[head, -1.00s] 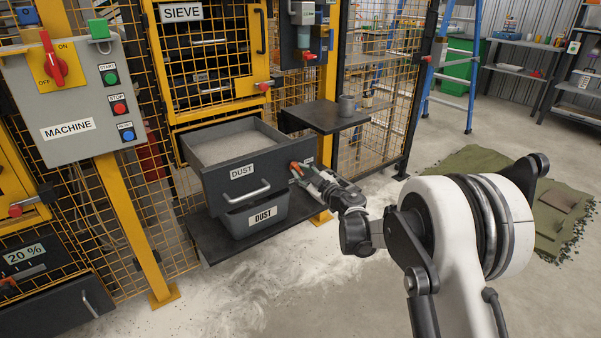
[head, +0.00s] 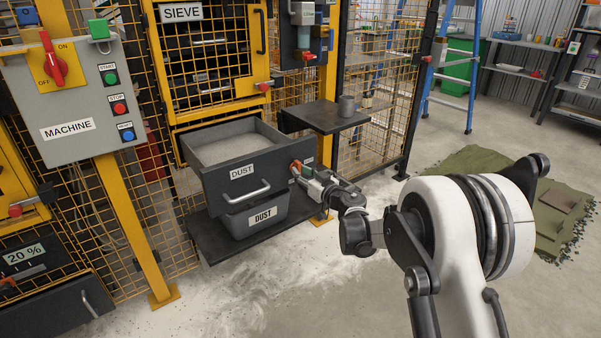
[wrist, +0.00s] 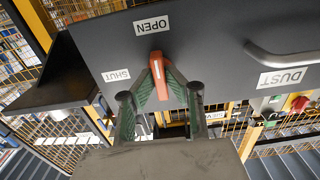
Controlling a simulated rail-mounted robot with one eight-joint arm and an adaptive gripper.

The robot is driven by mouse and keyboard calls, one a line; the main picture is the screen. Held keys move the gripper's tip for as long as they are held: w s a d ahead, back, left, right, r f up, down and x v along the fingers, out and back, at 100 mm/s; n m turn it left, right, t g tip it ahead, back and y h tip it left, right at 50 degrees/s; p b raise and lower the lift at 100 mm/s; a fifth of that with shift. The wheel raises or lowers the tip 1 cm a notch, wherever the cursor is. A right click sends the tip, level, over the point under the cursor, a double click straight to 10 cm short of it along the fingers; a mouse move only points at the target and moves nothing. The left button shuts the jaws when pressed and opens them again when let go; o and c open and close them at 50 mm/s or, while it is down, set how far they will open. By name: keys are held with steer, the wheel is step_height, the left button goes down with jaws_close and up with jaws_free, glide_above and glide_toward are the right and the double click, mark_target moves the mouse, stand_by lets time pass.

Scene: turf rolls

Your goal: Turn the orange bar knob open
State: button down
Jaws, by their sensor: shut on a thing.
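The orange bar knob (wrist: 159,78) is on the dark front panel of the dust drawer (head: 215,190). In the wrist view the bar lies roughly lengthwise in the picture. Its far end is just below the OPEN label (wrist: 152,26), and the SHUT label (wrist: 116,75) is off to its left. My gripper (wrist: 160,85) is shut on the knob, with one green-padded finger on each side of it. In the head view my gripper (head: 301,174) reaches the right end of the drawer front, and the knob (head: 296,165) shows partly there.
The drawer's handle (head: 248,190) is left of the knob. A lower dust bin (head: 234,219) sits beneath on a dark shelf. Pale dust covers the floor in front.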

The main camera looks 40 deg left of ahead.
stand_by(0.3)
steer(key=c, duration=1.8)
jaws_free()
steer(key=shift+o, duration=0.2)
steer(key=shift+d, duration=0.1)
steer(key=v, duration=1.2)
steer(key=shift+w, duration=0.1)
